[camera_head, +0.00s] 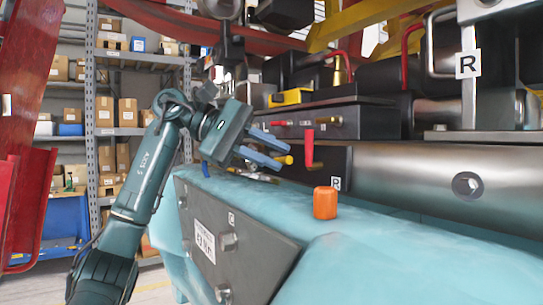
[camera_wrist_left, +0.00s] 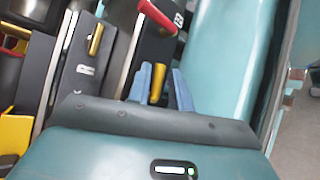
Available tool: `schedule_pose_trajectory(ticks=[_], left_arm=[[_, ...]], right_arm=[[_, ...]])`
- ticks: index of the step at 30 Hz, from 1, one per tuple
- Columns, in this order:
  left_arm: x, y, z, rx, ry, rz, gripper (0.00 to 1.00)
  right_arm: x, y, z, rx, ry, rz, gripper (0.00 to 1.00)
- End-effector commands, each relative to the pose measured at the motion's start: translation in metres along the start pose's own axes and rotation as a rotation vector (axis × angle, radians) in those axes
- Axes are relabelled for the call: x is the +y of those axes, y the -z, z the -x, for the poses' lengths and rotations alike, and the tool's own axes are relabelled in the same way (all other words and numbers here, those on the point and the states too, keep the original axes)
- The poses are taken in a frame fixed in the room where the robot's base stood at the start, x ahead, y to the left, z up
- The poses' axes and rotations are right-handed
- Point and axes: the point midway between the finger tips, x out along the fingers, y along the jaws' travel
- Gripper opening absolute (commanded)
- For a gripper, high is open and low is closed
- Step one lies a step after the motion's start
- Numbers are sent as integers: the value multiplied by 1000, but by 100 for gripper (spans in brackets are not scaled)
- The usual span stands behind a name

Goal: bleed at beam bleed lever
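My left gripper (camera_head: 276,154) reaches in from the left in the head view, over the front edge of the teal beam. Its two blue fingers are apart. In the left wrist view, a short brass lever (camera_wrist_left: 157,84) lies between the fingers (camera_wrist_left: 162,86), close to the left one; firm contact cannot be told. The brass end also shows by the fingertips in the head view (camera_head: 288,160). A red lever (camera_head: 309,148) hangs just right of the gripper and also shows in the left wrist view (camera_wrist_left: 157,15). Neither lever carries a readable name. My right gripper is not in view.
An orange canister (camera_head: 325,203) stands on the teal beam (camera_head: 400,260). A dark plate (camera_head: 235,250) with bolts and a label is on the beam's side. A grey cylinder (camera_head: 420,180) and dark boxes crowd the right. Another brass pin (camera_wrist_left: 96,39) is nearby. Shelves stand behind.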

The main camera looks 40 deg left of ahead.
Motion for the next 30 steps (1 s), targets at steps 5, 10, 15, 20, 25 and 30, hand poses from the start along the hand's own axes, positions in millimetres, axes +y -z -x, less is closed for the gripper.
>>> schedule_pose_trajectory(ticks=[5,10,15,20,25,30], left_arm=[[0,0,-5,1,-1,1,21],[0,0,-5,1,-1,1,21],[0,0,-5,1,-1,1,8],[0,0,-5,1,-1,0,0],[1,0,-4,9,5,-9,0],[0,-2,-5,67,54,-80,0]], right_arm=[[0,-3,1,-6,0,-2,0],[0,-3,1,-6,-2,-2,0],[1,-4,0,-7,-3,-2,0],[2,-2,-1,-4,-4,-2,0],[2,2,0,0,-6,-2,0],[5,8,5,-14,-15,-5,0]])
